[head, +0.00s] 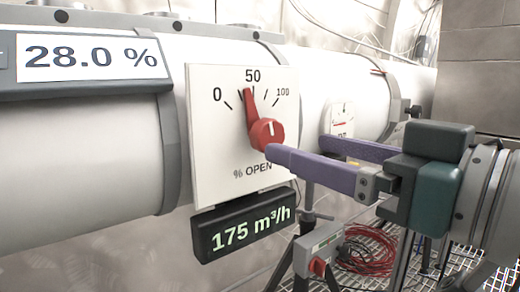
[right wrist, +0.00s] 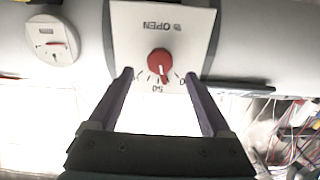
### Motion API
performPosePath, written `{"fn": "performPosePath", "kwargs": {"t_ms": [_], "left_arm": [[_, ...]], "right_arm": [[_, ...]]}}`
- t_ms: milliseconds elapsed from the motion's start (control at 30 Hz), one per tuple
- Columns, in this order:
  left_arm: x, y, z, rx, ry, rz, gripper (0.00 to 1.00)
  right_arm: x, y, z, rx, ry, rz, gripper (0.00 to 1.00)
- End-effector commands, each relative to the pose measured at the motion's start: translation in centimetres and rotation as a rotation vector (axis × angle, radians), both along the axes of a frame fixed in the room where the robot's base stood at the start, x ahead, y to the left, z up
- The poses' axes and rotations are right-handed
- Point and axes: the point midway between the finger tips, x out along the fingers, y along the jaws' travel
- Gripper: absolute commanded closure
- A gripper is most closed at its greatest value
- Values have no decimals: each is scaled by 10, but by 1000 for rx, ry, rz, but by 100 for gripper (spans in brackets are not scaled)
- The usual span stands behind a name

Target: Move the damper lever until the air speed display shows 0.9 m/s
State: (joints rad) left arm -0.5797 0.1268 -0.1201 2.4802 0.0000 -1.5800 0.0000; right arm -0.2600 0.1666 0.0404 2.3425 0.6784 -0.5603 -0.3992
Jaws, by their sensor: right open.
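The red damper lever (head: 250,105) has a round hub on a white "% OPEN" dial plate (head: 215,165). Its pointer is upright, leaning slightly left, near the 50 mark. In the right wrist view the lever (right wrist: 159,62) appears upside down, between the fingertip lines. My right gripper (head: 295,147) is open, with purple fingers pointing at the dial. In the head view its near fingertip overlaps the hub's lower right; contact cannot be told. The display (head: 245,225) below the dial reads 175 m³/h. No display in m/s shows. My left gripper is not in view.
A second display (head: 88,57) at upper left reads 28.0 %. The white duct (head: 70,150) runs behind the dial. A small round gauge (head: 340,120) sits right of the dial. Below are a stand with a grey box (head: 318,247) and red cable (head: 368,258) on grating.

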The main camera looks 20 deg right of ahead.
Motion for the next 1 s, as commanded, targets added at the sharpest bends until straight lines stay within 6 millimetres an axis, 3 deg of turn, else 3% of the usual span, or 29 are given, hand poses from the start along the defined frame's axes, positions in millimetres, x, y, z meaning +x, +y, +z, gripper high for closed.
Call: {"fn": "performPosePath", "kwargs": {"t_ms": [233, 767, 867, 1000], "left_arm": [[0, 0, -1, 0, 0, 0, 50], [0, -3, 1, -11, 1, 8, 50], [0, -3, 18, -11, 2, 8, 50], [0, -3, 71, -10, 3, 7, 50]], "right_arm": [[-25, -9, 0, 0, 1, 1, 17], [-28, -10, 2, -1, 3, 1, 17], [-30, -6, 9, -17, 43, 9, 17], [-42, 3, 21, -77, 214, 30, 17]]}}
